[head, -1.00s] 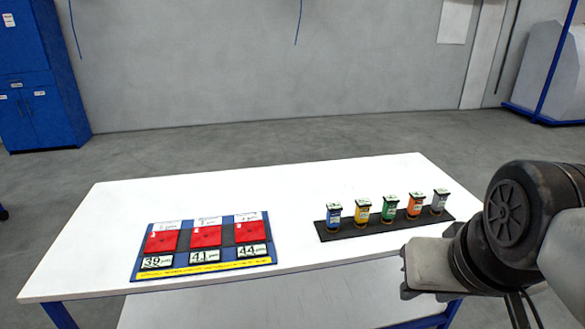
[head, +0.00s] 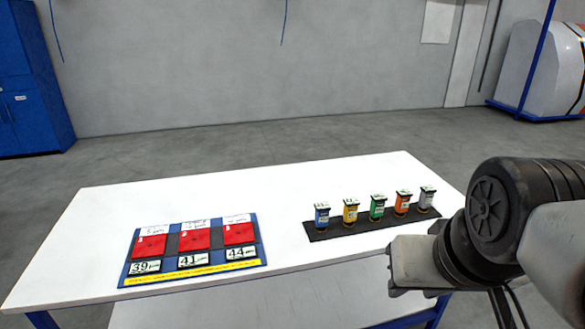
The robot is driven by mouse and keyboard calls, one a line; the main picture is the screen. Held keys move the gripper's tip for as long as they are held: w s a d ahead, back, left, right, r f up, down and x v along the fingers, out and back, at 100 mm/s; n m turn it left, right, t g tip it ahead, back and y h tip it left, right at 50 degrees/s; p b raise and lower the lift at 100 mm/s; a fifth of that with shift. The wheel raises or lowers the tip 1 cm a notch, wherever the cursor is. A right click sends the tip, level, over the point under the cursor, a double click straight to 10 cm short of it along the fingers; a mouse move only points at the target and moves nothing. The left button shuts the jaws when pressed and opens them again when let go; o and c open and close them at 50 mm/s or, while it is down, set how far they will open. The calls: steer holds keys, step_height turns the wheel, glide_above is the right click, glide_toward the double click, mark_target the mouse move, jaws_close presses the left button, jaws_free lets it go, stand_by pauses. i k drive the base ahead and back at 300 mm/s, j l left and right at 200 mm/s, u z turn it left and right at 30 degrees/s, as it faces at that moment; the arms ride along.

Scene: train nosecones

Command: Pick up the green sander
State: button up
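The green sander (head: 377,208) stands upright in the middle of a row on a black strip-shaped holder (head: 345,231), on the right part of the white table. A yellow sander (head: 350,213) is to its left and an orange one (head: 402,204) to its right. My arm comes in from the right edge, its end (head: 416,263) in front of and to the right of the row, apart from the green sander. The fingers cannot be made out, so whether the gripper is open or shut does not show.
A blue sander (head: 321,217) and a grey one (head: 426,200) stand at the row's ends. A blue board (head: 176,233) with red pads and number cards lies on the left of the white table (head: 120,205). Bare tabletop lies between and behind them. A blue cabinet stands far left.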

mark_target(378, 200)
steer(key=i+l, duration=0.2)
steer(key=i+l+u, duration=0.15)
steer(key=l, duration=0.25)
steer(key=i+l, duration=0.25)
steer(key=i+l+u, duration=0.1)
steer(key=l, duration=0.35)
steer(key=i+l, duration=0.3)
steer(key=i+l+u, duration=0.15)
steer(key=l, duration=0.25)
steer(key=i+l, duration=0.2)
steer(key=l, duration=0.15)
steer(key=i+l+u, duration=0.1)
steer(key=l, duration=0.25)
steer(key=i, duration=0.05)
